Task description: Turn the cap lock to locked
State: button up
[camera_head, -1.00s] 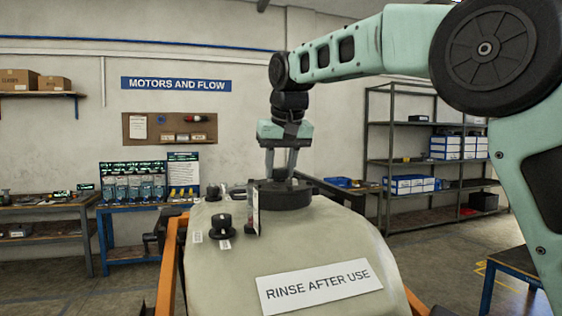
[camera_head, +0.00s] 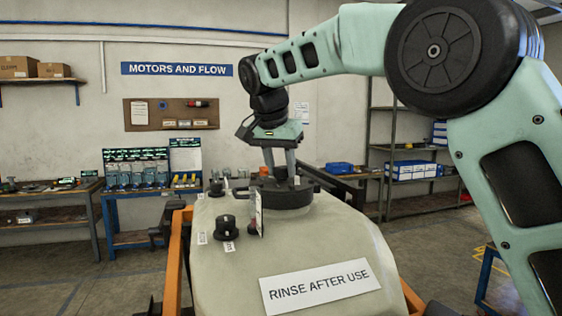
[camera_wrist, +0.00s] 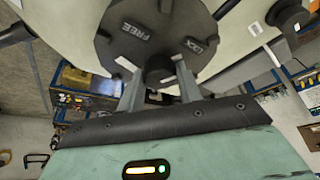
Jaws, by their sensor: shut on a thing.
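The cap lock is a wide black round cap (camera_head: 268,200) on top of the pale tank (camera_head: 320,240). The contact faces are hidden.
A black dial (camera_head: 226,224) stands on the tank left of the cap. An upright white tag (camera_head: 260,213) stands close in front of the cap. An orange frame (camera_head: 176,258) runs beside the tank. Benches and shelves are well behind.

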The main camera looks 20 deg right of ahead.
dwell(0.4)
jog(key=o, duration=1)
jog(key=shift+r, duration=0.1)
jog(key=p+v, duration=0.1)
jog(key=v, duration=1.6)
jog(key=shift+a+p, duration=0.2)
jog(key=shift+p, duration=0.1)
jog(key=shift+r, duration=0.1)
